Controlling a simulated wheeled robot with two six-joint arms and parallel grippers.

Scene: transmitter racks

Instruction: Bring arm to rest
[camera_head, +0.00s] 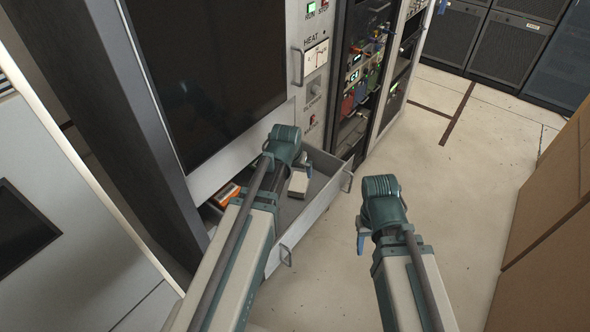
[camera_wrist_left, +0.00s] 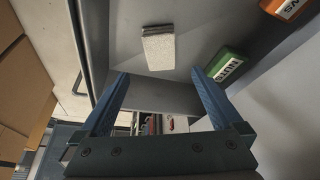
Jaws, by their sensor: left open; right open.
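My left gripper (camera_head: 306,165) is over the open drawer (camera_head: 322,196) at the foot of the rack in the head view; its arm hides part of the drawer. In the left wrist view its two blue fingers (camera_wrist_left: 160,84) are spread apart with nothing held between them. A pale block (camera_wrist_left: 158,47) lies in the drawer beyond the fingertips; it also shows in the head view (camera_head: 298,184). My right gripper (camera_head: 363,238) hangs above the floor to the right of the drawer. Its blue fingers are small and partly hidden, with nothing seen in them.
A green box marked NUTS (camera_wrist_left: 224,65) and an orange box (camera_wrist_left: 284,8) lie in the drawer. The drawer sticks out from the grey rack (camera_head: 240,145). Brown boxes (camera_head: 548,225) stand at the right. The floor (camera_head: 455,150) between is clear.

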